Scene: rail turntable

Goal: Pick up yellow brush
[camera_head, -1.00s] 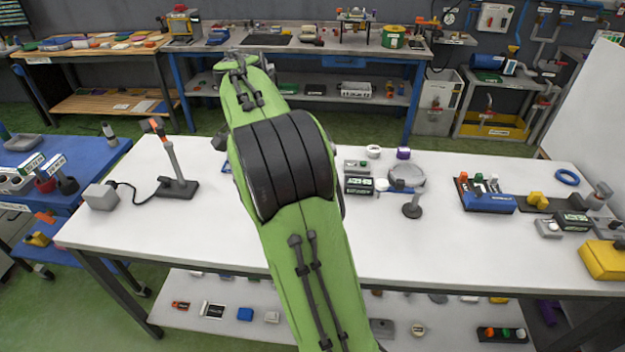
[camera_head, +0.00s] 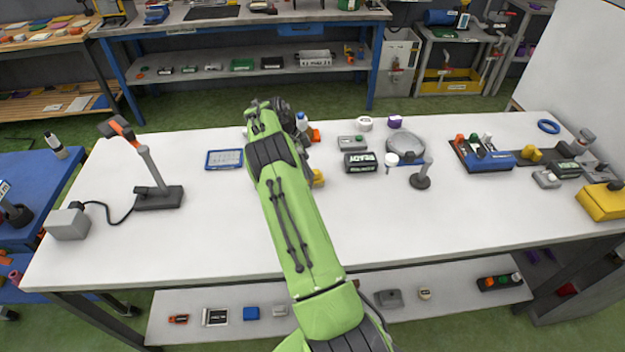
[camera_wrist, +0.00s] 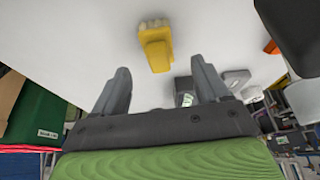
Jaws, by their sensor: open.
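The yellow brush (camera_wrist: 156,50) shows in the wrist view on the white table, with its pale bristles at the top of the picture. My gripper (camera_wrist: 161,75) is open and empty, and its two grey fingers point toward the brush, one on each side of its near end. The brush looks a short way beyond the fingertips, not between them. In the head view only a small yellow part (camera_head: 318,178) shows beside my green arm, which hides the rest and most of my gripper.
A blue-framed tablet (camera_head: 224,159) lies left of my arm. A lamp-like stand (camera_head: 157,195) is farther left. A black display box (camera_head: 360,162), a round grey device (camera_head: 405,147) and a small stand (camera_head: 421,180) are to the right. The table's front middle (camera_head: 410,230) is clear.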

